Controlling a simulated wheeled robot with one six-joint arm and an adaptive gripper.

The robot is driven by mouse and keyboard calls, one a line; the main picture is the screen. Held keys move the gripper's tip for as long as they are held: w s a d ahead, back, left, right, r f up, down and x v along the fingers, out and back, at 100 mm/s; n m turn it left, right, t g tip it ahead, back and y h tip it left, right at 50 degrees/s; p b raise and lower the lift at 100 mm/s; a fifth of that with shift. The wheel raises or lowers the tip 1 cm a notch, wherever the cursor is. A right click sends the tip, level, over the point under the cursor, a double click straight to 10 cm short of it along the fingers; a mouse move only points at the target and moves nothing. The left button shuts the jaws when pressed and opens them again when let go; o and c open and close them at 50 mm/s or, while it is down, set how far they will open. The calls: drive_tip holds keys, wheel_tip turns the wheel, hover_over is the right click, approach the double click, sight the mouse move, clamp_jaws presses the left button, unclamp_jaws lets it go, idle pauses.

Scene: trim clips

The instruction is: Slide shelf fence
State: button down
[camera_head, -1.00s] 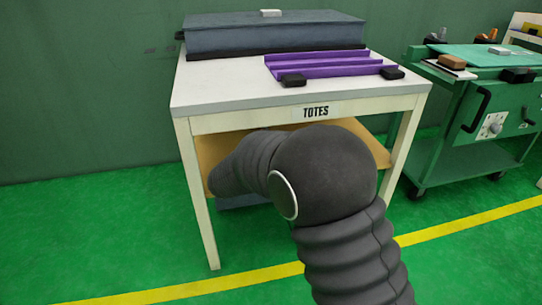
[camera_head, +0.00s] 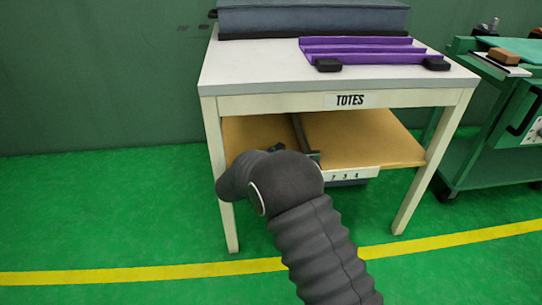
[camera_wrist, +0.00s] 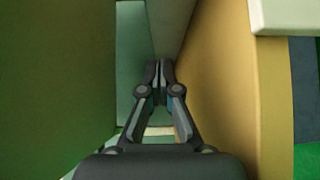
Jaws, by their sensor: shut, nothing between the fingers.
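The shelf fence (camera_head: 301,135) is a dark narrow bar running front to back on the tan lower shelf (camera_head: 360,135) of the table. A white strip with numbers (camera_head: 350,175) is on the shelf's front edge; my arm hides its left part. My gripper (camera_head: 278,148) is mostly behind my arm, just left of the fence above the shelf. In the wrist view my gripper (camera_wrist: 157,70) is shut and empty. Its tips are close to a grey upright face (camera_wrist: 171,25), probably the fence; contact cannot be told. The tan shelf (camera_wrist: 225,90) is to their right.
The table (camera_head: 260,70) is marked TOTES and its legs flank the shelf. A purple tray (camera_head: 365,50) and a grey-blue box (camera_head: 310,17) stand on top. A green cart (camera_head: 475,135) stands to the right. The floor in front is clear.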

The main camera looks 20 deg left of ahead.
sight(302, 140)
drive_tip(key=x, duration=0.3)
drive_tip(key=shift+w+d, duration=0.45)
drive_tip(key=shift+d, duration=0.3)
drive_tip(key=shift+w+d, duration=0.25)
drive_tip(key=shift+d, duration=0.25)
drive_tip(key=shift+w+d, duration=0.3)
drive_tip(key=shift+d, duration=0.2)
